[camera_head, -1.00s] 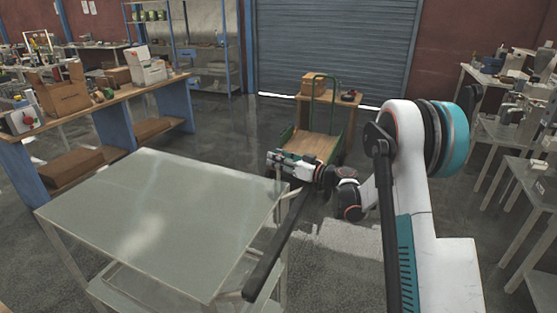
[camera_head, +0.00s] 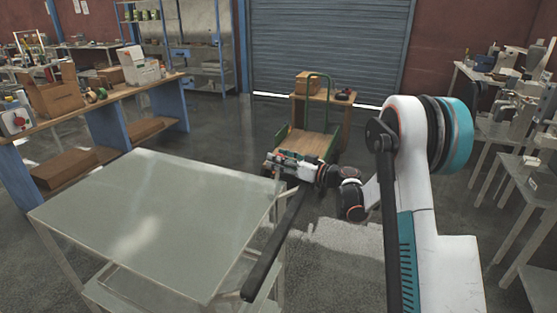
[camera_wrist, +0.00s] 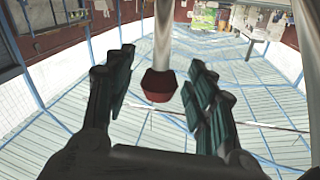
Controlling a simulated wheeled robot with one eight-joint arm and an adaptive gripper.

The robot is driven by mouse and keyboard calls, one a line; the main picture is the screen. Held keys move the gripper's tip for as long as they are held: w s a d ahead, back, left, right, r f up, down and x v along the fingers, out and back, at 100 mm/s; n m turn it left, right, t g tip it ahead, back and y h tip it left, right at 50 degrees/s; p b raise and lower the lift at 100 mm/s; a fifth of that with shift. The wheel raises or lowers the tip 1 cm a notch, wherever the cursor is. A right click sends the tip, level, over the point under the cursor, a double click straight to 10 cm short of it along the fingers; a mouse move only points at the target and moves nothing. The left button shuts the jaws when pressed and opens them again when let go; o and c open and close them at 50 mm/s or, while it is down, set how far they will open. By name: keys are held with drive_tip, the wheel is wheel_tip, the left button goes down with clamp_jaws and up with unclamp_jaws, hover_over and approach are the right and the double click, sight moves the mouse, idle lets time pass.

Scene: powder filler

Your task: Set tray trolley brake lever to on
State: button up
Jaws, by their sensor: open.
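The tray trolley (camera_head: 150,215) stands at front left in the head view, with a flat grey-green top and a black bar (camera_head: 272,250) along its right end. My gripper (camera_head: 275,160) is just beyond the trolley's far right corner. In the wrist view its two dark green fingers (camera_wrist: 158,92) are spread apart. A red knob-like end (camera_wrist: 158,85) on a pale upright rod (camera_wrist: 162,40) shows between the fingers, with gaps on both sides. I cannot tell for certain whether this is the brake lever, nor its setting.
A green-framed cart (camera_head: 300,145) with a wooden deck stands behind my gripper. A workbench (camera_head: 90,110) with boxes is at left, and grey tables (camera_head: 520,165) line the right.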

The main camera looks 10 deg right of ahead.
drive_tip(key=v, duration=1.1)
drive_tip(key=shift+s+d, duration=0.15)
drive_tip(key=shift+s, duration=0.05)
